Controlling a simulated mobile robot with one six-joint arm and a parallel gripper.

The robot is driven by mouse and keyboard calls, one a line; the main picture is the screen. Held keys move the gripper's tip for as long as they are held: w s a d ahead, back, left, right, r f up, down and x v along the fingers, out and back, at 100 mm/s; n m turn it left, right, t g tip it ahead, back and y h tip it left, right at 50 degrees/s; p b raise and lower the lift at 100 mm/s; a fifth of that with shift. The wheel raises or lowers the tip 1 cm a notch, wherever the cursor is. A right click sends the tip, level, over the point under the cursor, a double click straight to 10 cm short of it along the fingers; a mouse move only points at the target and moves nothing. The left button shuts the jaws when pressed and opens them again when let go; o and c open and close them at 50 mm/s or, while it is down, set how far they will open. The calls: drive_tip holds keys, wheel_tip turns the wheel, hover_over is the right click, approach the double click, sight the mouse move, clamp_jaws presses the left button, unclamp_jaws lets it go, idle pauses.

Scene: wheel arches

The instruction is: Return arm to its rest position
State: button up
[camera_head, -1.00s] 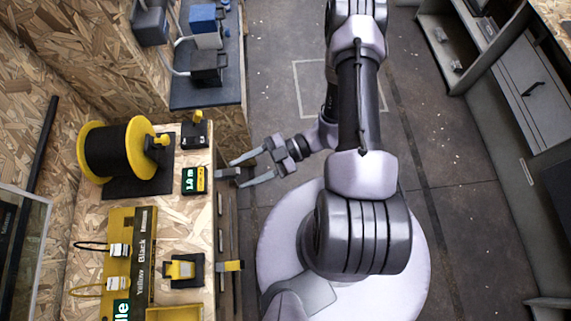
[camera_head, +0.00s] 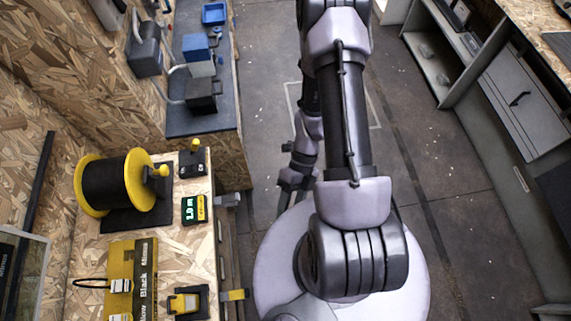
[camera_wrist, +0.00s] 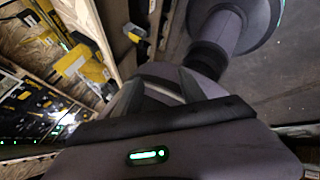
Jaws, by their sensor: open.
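The wooden bench with the cable spool (camera_head: 115,188) is to the left, apart from my gripper.
On the bench stand a green-lit length display (camera_head: 194,209) and a yellow and black device (camera_head: 188,303). A dark-topped bench (camera_head: 206,120) is at the back left. Grey shelving (camera_head: 520,100) stands at the right. The floor (camera_head: 265,70) beyond my arm is clear.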

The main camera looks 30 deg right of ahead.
drive_tip(key=w+r+n+t+h+b, duration=0.1)
drive_tip(key=w+r+n+t+h, duration=0.15)
drive_tip(key=w+r+n, duration=0.4)
drive_tip(key=w+r+n+t+h, duration=0.2)
drive_tip(key=w+r+n+t, duration=0.15)
drive_tip(key=r+n, duration=0.65)
drive_tip(key=s+a+r+n+t, duration=0.2)
drive_tip(key=r+n, duration=0.4)
drive_tip(key=r, duration=0.3)
drive_tip(key=s+a+r+n+t+b, duration=0.1)
drive_tip(key=s+a+r+n+t, duration=0.2)
drive_tip(key=r+n, duration=0.4)
wheel_tip(320, 180, up, 2)
drive_tip(key=shift+a+r+t, duration=0.15)
drive_tip(key=shift+a+t, duration=0.05)
drive_tip(key=shift+t, duration=0.1)
